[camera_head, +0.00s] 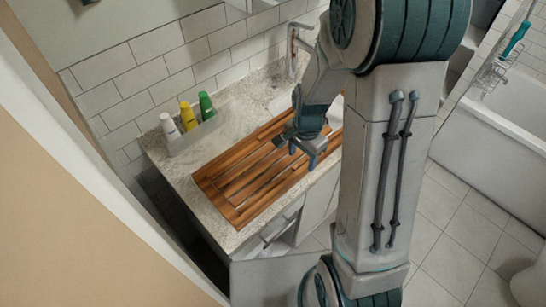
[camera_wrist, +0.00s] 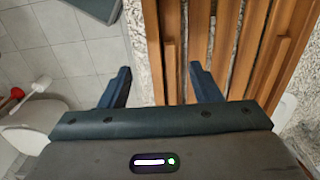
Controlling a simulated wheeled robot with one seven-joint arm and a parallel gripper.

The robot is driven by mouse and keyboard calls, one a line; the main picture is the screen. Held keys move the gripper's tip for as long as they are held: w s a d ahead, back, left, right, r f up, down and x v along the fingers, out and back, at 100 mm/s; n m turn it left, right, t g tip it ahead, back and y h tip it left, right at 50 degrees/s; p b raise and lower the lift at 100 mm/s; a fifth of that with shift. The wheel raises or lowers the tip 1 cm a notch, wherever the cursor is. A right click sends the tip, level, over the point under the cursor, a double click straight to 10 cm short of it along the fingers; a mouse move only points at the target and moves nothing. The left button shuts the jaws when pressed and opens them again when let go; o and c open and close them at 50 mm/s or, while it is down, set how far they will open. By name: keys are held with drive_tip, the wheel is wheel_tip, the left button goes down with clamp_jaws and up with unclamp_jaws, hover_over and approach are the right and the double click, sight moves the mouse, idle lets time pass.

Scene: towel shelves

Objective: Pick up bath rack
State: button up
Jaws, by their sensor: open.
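The bath rack, a brown wooden slatted board (camera_head: 240,184), lies flat on the stone counter (camera_head: 183,174). My gripper (camera_head: 302,157) is open and empty over its right end in the head view. In the wrist view, the rack's slats (camera_wrist: 173,60) run lengthwise away from my gripper (camera_wrist: 160,71). The right finger is over the slats; the left finger is past the counter edge, with floor behind it. I cannot tell the height gap between fingers and rack. My arm and gripper hide the rack's far right end.
White, yellow and green bottles (camera_head: 188,116) stand in a tray at the back left of the counter. A faucet (camera_head: 294,45) is behind. A cabinet door (camera_head: 268,276) hangs open below. A bathtub (camera_head: 490,120) with a wire caddy is at right. A toilet (camera_wrist: 35,122) shows in the wrist view.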

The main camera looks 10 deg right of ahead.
sight(301, 163)
drive_tip(key=shift+w+f+p, duration=0.15)
drive_tip(key=shift+f+p, duration=0.05)
drive_tip(key=shift+f, duration=0.9)
drive_tip(key=shift+w+f+p, duration=0.1)
drive_tip(key=shift+f+p, duration=0.1)
drive_tip(key=shift+f, duration=0.85)
clamp_jaws()
